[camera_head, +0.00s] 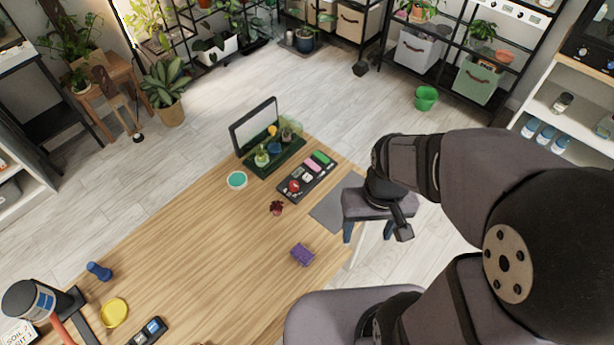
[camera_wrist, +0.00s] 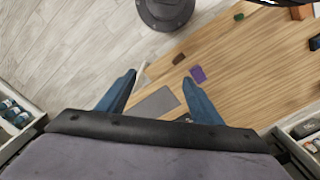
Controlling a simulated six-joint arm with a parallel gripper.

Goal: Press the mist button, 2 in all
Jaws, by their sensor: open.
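A dark control panel (camera_head: 307,177) lies near the far right edge of the wooden table. I cannot read which is the mist button. My gripper (camera_head: 367,232) hangs to the right of the panel, beside the table's right edge and apart from it. Its two blue fingers are spread and empty; the wrist view (camera_wrist: 158,77) shows the same. I cannot make out the panel's buttons in the wrist view.
A dark green tray (camera_head: 272,164) with small plants and an upright dark-framed panel stands behind the control panel. A grey mat (camera_head: 328,214) lies at the right edge. Mid-table is mostly clear.

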